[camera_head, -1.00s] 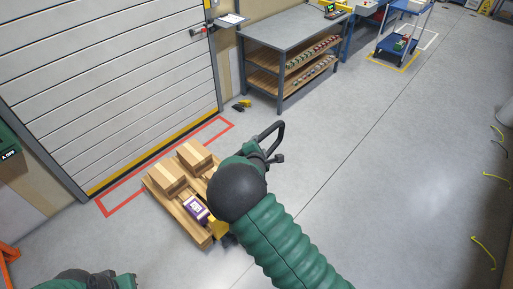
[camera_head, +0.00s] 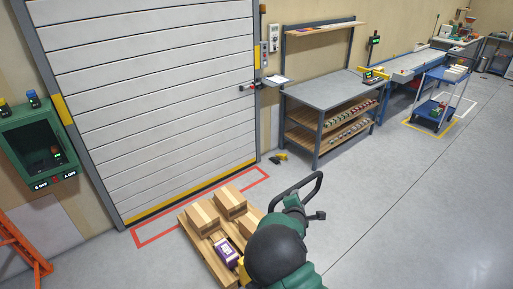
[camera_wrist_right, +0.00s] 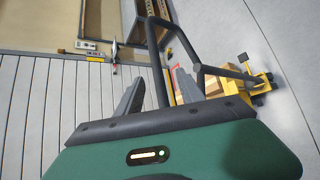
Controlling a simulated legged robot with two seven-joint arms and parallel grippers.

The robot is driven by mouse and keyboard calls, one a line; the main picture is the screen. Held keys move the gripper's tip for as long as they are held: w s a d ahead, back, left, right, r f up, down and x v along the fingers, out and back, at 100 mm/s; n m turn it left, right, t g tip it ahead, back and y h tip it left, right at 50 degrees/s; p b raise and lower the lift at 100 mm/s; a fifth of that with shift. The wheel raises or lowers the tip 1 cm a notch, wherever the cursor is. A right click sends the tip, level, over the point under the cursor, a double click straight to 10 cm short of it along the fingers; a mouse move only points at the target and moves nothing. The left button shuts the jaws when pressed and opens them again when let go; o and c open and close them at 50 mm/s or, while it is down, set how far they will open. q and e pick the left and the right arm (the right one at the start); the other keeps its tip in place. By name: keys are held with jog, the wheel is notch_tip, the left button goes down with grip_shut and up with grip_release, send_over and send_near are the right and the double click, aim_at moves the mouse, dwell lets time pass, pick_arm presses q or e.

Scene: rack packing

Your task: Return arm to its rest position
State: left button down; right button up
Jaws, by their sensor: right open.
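My right arm comes in from the bottom middle of the head view, with its dark round joint over the lower right of the pallet. My right gripper (camera_wrist_right: 158,80) is open in the right wrist view, its two grey fingers apart with nothing held between them. In the head view its fingers are hidden behind my arm. A black loop handle (camera_head: 320,184), seemingly of a yellow pallet truck (camera_wrist_right: 242,92), stands close beyond the gripper. I cannot tell whether they touch. My left gripper is not in view.
A wooden pallet (camera_head: 196,245) carries cardboard boxes (camera_head: 203,218) and a purple box (camera_head: 227,250). It stands by the red floor outline (camera_head: 150,240) before the shutter door (camera_head: 150,100). A grey workbench (camera_head: 330,92) stands behind.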

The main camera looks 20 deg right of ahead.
jog(key=s+a+f+m+g+y+b, duration=0.3)
jog(key=s+a+f+m+b, duration=0.4)
jog(key=s, duration=0.3)
jog(key=s+a+f+m+g+y+b, duration=0.25)
jog(key=s+a+f+m+b, duration=0.45)
jog(key=s, duration=0.4)
pick_arm(q)
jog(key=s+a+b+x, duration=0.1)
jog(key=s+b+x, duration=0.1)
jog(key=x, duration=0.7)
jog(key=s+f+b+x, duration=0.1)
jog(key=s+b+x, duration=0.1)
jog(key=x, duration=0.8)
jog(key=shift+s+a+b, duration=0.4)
jog(key=shift+b, duration=0.15)
pick_arm(e)
jog(key=s+a+f+m+g, duration=0.2)
jog(key=s+f+m+g, duration=0.1)
jog(key=s, duration=1)
jog(key=shift+f+m+y, duration=0.35)
jog(key=shift+f+m, duration=0.05)
jog(key=shift+f, duration=0.05)
